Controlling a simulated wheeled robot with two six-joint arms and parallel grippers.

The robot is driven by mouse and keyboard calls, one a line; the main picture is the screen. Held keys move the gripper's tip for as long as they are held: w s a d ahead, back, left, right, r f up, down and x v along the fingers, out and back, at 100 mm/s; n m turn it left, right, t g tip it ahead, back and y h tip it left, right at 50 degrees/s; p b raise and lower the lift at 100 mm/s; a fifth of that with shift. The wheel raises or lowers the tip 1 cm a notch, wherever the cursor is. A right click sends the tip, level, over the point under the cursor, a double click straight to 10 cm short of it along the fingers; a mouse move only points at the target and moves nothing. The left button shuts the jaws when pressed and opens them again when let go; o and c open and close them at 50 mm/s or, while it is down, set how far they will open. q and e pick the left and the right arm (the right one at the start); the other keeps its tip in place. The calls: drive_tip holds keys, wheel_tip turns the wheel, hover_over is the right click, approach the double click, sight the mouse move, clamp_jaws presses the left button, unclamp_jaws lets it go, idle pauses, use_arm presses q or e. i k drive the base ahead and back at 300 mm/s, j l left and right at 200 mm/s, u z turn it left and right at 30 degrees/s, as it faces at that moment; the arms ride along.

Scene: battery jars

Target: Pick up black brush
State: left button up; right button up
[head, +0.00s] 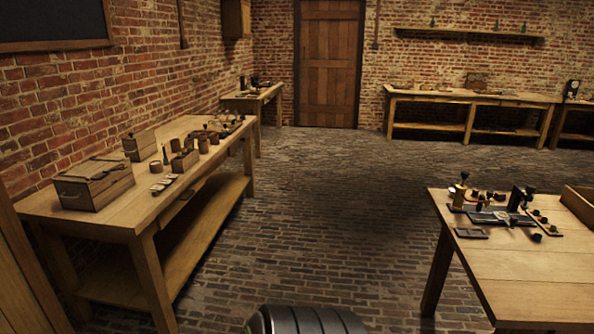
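I cannot make out a black brush for certain. A small dark upright item (165,155) stands on the long left workbench (120,207), between wooden boxes, but it is too small to identify. Several dark small items, including a dark upright block (516,198), stand on the right table (530,282); none shows clearly as a brush. Neither of my grippers is in view.
A wooden chest (94,185) sits at the near end of the left workbench. Open brick floor (300,220) lies between the two tables and back to a wooden door (329,62). Another bench (465,95) stands along the back wall.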

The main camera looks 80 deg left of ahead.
sight(166, 161)
drive_tip(key=u, duration=0.45)
drive_tip(key=j+u, duration=0.15)
drive_tip(key=u, duration=0.8)
drive_tip(key=j+u, duration=0.15)
drive_tip(key=u, duration=0.3)
drive_tip(key=i+j+u, duration=0.15)
drive_tip(key=j+u, duration=0.25)
drive_tip(key=i+j+u, duration=0.15)
drive_tip(key=u, duration=0.25)
drive_tip(key=i+j+u, duration=0.15)
drive_tip(key=i+u, duration=0.2)
drive_tip(key=i+j+u, duration=0.1)
drive_tip(key=u, duration=0.3)
drive_tip(key=i+j+u, duration=0.15)
drive_tip(key=i, duration=0.9)
